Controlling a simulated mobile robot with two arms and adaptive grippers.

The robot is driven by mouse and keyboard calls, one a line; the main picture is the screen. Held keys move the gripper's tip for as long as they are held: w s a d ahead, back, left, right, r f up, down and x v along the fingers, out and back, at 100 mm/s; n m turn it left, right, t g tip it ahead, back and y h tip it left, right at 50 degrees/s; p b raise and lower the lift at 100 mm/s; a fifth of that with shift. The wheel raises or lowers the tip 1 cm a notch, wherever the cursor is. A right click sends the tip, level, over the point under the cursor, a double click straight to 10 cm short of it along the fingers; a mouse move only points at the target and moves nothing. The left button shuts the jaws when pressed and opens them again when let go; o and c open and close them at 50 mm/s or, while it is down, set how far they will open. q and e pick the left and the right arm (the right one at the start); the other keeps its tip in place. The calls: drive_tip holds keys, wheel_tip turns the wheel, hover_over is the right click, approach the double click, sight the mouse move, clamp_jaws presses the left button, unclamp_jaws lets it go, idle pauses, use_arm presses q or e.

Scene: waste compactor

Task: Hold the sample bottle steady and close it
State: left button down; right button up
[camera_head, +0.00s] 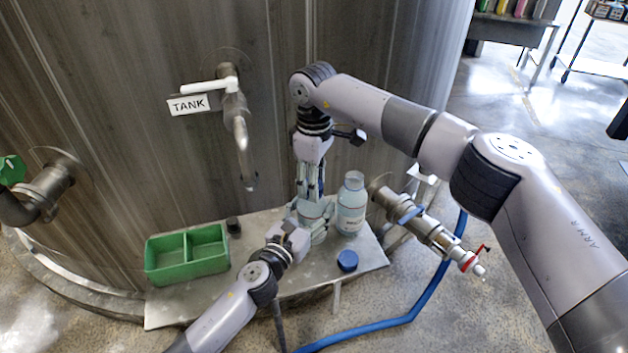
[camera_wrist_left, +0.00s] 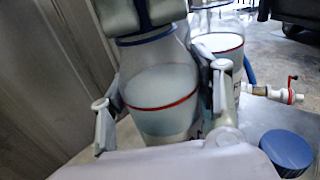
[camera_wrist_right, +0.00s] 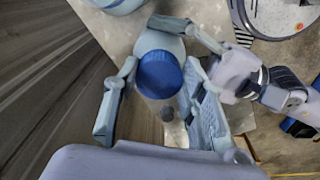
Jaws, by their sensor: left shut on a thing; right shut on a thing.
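The sample bottle (camera_wrist_left: 160,95), clear with pale liquid and a red ring, stands upright between the fingers of my left gripper (camera_wrist_left: 165,118). In the head view, my left gripper (camera_head: 303,232) is shut on its body from the front. A blue cap (camera_wrist_right: 160,75) sits on top of this bottle in the right wrist view. My right gripper (camera_head: 312,190) reaches down from above and is shut on the cap; whether the cap is fully seated cannot be told. A second, similar bottle (camera_head: 351,205) stands just to the right, with another blue cap (camera_head: 347,261) lying in front of it.
A green divided tray (camera_head: 187,256) lies left on the metal bench (camera_head: 285,283), with a small dark object (camera_head: 234,226) beside it. The tank tap (camera_head: 240,140) hangs above. A valve pipe (camera_head: 430,235) juts out at the right, near a blue hose (camera_head: 440,285).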

drive_tip(key=o, duration=0.7)
drive_tip(key=shift+r, duration=2.3)
drive_tip(key=shift+c, duration=0.5)
